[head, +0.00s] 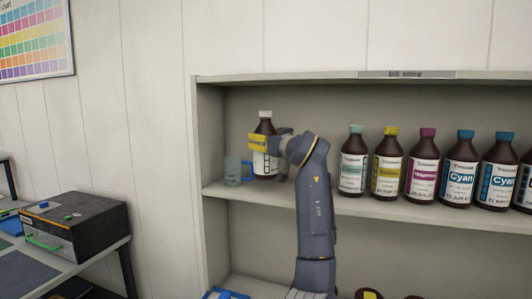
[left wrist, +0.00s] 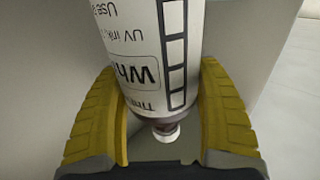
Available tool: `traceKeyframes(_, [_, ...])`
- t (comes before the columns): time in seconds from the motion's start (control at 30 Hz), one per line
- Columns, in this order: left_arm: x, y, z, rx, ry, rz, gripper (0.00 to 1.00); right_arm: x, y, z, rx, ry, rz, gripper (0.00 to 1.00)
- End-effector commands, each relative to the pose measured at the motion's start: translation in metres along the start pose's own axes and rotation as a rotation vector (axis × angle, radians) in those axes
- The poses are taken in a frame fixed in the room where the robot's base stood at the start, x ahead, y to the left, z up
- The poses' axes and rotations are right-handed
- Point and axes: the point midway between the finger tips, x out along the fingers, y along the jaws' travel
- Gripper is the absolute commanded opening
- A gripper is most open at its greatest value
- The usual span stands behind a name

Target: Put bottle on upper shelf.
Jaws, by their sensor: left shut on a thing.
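A dark brown bottle (head: 265,128) with a white cap and white label stands upright at the left end of the upper shelf (head: 330,205). My left gripper (head: 262,143) is shut around its upper part. In the left wrist view the bottle (left wrist: 150,60) shows upside down between the yellow fingers of the gripper (left wrist: 165,115), its label reading "Wh...". The bottle's base appears at the shelf surface; I cannot tell if it bears its full weight there. My right gripper is not in view.
A blue-handled glass mug (head: 234,171) stands just left of the bottle. Several capped ink bottles, including a teal-capped one (head: 353,165), line the shelf to the right. A black box (head: 72,232) sits on a table at left.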

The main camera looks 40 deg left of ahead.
Motion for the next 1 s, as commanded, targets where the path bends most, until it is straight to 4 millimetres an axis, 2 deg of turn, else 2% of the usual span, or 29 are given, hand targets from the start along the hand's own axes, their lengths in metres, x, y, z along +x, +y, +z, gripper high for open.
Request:
traceKeyframes(0.37, [0.000,0.000,0.033,0.000,0.002,0.001,0.21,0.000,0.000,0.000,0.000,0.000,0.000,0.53])
traceKeyframes(0.8, [0.000,0.000,0.038,-0.001,0.002,0.002,0.21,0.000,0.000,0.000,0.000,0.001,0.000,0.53])
traceKeyframes(0.83, [0.000,0.000,0.039,0.000,0.000,0.001,0.73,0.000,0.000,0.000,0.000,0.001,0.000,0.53])
traceKeyframes(1.0, [0.000,0.000,0.039,0.000,0.000,0.001,0.93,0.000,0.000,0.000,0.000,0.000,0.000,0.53])
